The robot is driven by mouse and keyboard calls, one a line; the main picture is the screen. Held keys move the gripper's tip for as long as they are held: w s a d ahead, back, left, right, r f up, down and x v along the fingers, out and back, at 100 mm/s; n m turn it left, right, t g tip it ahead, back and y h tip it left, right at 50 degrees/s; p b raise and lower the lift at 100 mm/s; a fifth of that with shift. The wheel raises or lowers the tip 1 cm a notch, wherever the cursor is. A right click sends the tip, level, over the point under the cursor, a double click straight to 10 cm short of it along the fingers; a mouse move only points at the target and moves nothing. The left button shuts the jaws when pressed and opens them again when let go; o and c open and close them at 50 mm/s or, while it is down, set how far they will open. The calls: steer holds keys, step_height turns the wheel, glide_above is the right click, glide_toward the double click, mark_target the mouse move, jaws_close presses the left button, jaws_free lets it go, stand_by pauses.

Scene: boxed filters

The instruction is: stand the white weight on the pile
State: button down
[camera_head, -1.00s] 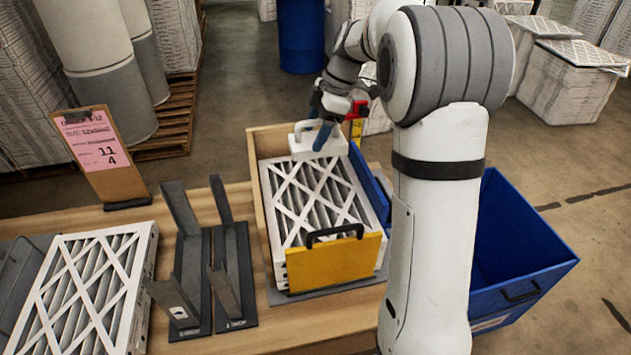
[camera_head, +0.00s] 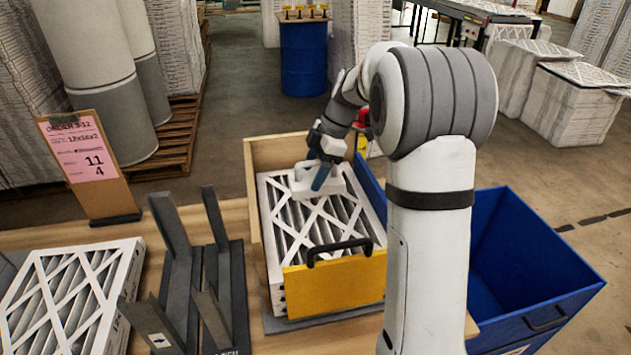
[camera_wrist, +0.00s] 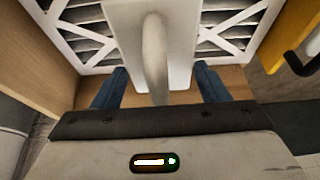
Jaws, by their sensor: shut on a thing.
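The white weight (camera_head: 334,183), a flat block with an upright handle, is over the far part of the top filter of the pile (camera_head: 310,220). It is level and looks to rest on the filter, though a small gap cannot be ruled out. My gripper (camera_head: 322,172) is shut on the weight's handle. In the wrist view the weight (camera_wrist: 150,35) shows its handle running between the blue fingers of my gripper (camera_wrist: 160,90), with the white lattice of the filter (camera_wrist: 235,30) behind it. The pile stands in a wooden box with a yellow front panel (camera_head: 335,284).
The wooden box wall (camera_head: 255,205) rises left of the pile. Dark metal stands (camera_head: 180,275), a loose filter (camera_head: 70,295) and a clipboard sign (camera_head: 88,165) are to the left. A blue bin (camera_head: 535,270) is at right, beyond my arm.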

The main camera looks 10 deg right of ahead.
steer(key=shift+f+p, duration=0.6)
steer(key=shift+f, duration=3)
steer(key=shift+f, duration=0.15)
steer(key=shift+c, duration=1.1)
jaws_free()
